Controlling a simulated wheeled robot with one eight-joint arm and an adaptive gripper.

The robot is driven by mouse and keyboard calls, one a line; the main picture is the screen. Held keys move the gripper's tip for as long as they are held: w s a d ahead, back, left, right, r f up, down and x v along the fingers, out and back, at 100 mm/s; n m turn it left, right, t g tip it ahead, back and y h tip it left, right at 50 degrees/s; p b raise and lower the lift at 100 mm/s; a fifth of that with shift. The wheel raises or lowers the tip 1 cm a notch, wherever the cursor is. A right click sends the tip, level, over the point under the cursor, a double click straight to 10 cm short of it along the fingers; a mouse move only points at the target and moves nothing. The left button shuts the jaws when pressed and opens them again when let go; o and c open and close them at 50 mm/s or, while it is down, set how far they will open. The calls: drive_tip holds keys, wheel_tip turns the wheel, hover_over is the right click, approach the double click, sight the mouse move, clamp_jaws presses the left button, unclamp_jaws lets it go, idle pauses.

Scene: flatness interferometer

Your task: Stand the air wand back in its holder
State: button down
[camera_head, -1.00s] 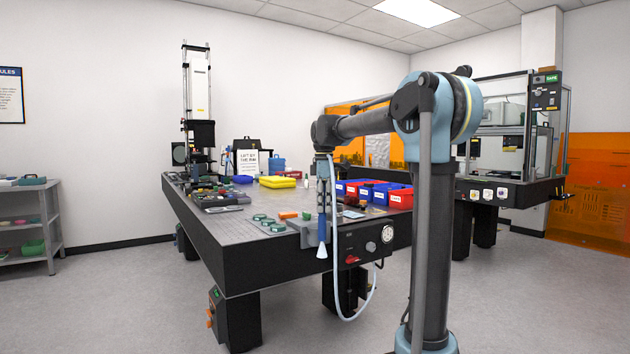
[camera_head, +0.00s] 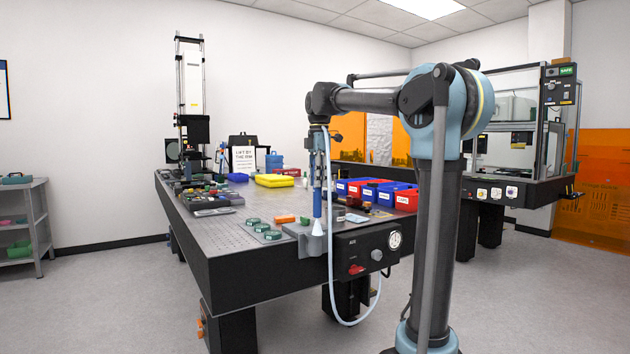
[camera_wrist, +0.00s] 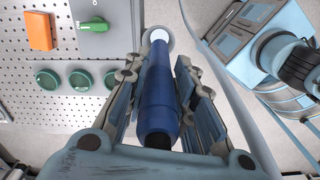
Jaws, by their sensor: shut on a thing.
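The air wand (camera_head: 317,204) is a blue tube with a pale flared tip, hanging upright, tip down. A white hose (camera_head: 331,270) loops down in front of the table and up again.
The perforated table (camera_head: 240,228) carries several green round parts (camera_head: 263,229), an orange block (camera_head: 284,219) and blue and red bins (camera_head: 380,192). A grey plate with a green lever (camera_wrist: 94,25) is beside the wand. A black control panel (camera_head: 366,252) is on the table front.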

sight(316, 212)
drive_tip(key=shift+s+a+f, duration=0.1)
drive_tip(key=shift+a+f, duration=0.05)
drive_tip(key=shift+f, duration=1.45)
drive_tip(key=shift+w+a+f, duration=0.1)
drive_tip(key=shift+a+f, duration=0.1)
drive_tip(key=shift+f, duration=1.4)
drive_tip(key=shift+s+a+f, duration=0.1)
drive_tip(key=shift+a+f, duration=0.05)
drive_tip(key=shift+f, duration=2.7)
drive_tip(key=c, duration=1.3)
unclamp_jaws()
drive_tip(key=shift+r, duration=0.15)
wheel_tip(316, 212, up, 12)
drive_tip(key=shift+f, duration=0.2)
